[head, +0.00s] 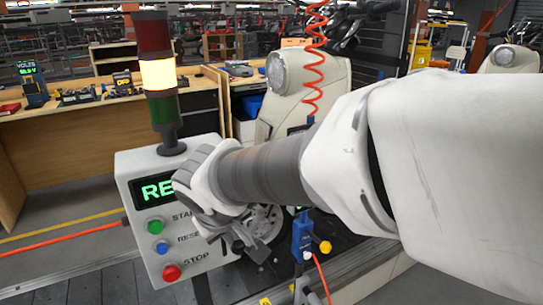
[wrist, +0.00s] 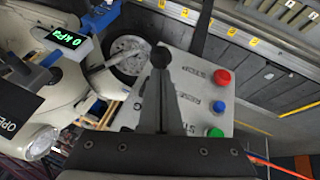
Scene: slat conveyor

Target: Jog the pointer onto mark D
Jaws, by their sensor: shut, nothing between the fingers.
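The grey control box (head: 135,170) stands at the left in the head view, with a green START button (head: 155,226), a blue RESET button (head: 162,247) and a red STOP button (head: 171,272). Its display (head: 152,190) shows green "RE", the rest hidden by my arm. My gripper (head: 258,250) is shut and empty in front of the box. In the wrist view, a black ball knob (wrist: 160,57) appears at the fingertips; I cannot tell whether they touch it. The box face (wrist: 195,65) lies behind it. I cannot make out the pointer or which mark is D.
Yellow tags (wrist: 232,31) line a rail, letters unreadable. A stack light (head: 158,78) on the box glows yellow in its middle section. A "0 kPa" readout (wrist: 67,40) shows upper left in the wrist view.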

